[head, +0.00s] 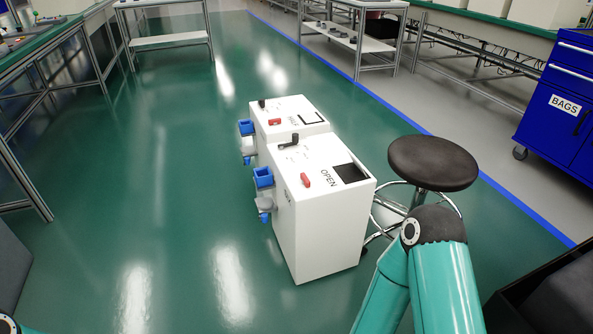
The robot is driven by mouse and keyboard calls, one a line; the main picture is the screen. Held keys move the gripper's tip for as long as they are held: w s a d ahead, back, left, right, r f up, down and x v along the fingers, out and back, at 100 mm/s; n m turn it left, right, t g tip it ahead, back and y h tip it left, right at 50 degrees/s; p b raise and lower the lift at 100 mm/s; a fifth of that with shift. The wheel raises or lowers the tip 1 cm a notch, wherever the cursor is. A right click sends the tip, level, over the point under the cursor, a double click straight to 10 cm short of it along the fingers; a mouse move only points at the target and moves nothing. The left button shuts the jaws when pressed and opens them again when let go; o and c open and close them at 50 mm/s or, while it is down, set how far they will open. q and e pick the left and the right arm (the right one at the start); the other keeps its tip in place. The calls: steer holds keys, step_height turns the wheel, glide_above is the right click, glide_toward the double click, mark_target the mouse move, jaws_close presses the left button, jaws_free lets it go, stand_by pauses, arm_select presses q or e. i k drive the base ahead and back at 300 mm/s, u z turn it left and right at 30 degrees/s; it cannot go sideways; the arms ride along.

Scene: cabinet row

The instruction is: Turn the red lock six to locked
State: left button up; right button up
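Two white box cabinets stand close together on the green floor, a nearer one (325,235) and a farther one (290,107). The nearer top carries a red lock (306,180), a black handle (290,141), a dark square opening (350,173) and the word OPEN. The farther top carries another red lock (274,122), a small black knob (262,103) and a black-outlined square (313,118). I cannot read which lock is number six or its exact setting. My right arm shows at the lower right, but its gripper is not visible. My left gripper is not visible either.
A black round stool (432,163) stands just right of the nearer cabinet. Blue and grey fittings (263,178) stick out from the cabinets' left sides. A blue BAGS cabinet (567,105) is at the right. Workbenches line the sides. The floor left of the cabinets is clear.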

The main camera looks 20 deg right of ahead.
mark_target(305, 180)
steer(key=i, duration=0.85)
steer(key=z, duration=0.05)
